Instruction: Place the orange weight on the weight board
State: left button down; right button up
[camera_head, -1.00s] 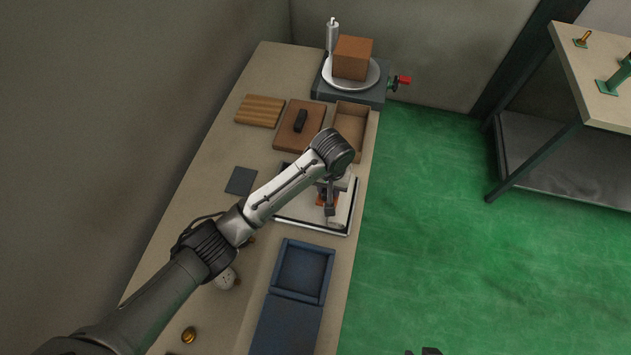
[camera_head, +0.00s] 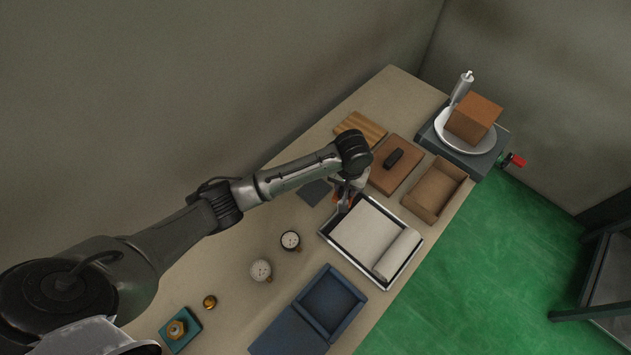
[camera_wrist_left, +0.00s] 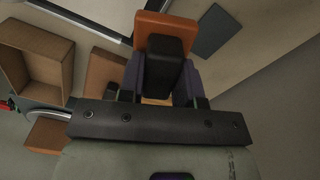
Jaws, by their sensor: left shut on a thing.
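The orange weight shows in the left wrist view (camera_wrist_left: 162,28) as an orange block with a black upper part. My left gripper (camera_wrist_left: 162,85) is shut on it, its fingers either side of the black part. In the head view my left gripper (camera_head: 346,193) holds it between the white-lined tray and a flat dark grey slab (camera_head: 314,192). Only bits of orange show there. The slab may be the weight board; no label shows. My right gripper is out of view.
The tray (camera_head: 351,263) holds a white sheet with a rolled end. A brown box with a black handle (camera_head: 396,164), a slatted wooden board (camera_head: 360,129) and an open box (camera_head: 436,190) stand beyond. Two gauges (camera_head: 290,240) and a blue case (camera_head: 311,312) are nearer.

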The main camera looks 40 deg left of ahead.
pick_arm(q)
jog(key=shift+w+a+f, duration=0.1)
jog(key=shift+a+f, duration=0.05)
jog(key=shift+n, duration=0.3)
jog(key=a+f, duration=0.2)
jog(key=a, duration=0.1)
jog(key=a+f+b, duration=0.1)
jog(key=a+f, duration=0.1)
jog(key=a, duration=0.1)
jog(key=a+f, duration=0.2)
jog(key=a, duration=0.2)
jog(key=shift+s+f+b, duration=0.1)
jog(key=shift+s+b, duration=0.15)
jog(key=shift+b, duration=0.05)
jog(key=shift+w+a+f, duration=0.1)
jog(key=shift+a+f, duration=0.25)
jog(key=shift+a, duration=0.25)
jog(key=shift+f+b, duration=0.5)
jog(key=shift+f, duration=1.45)
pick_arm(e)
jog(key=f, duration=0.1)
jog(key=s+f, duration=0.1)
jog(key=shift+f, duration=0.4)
pick_arm(q)
jog(key=shift+f, duration=0.15)
jog(key=c, duration=0.8)
grip_release()
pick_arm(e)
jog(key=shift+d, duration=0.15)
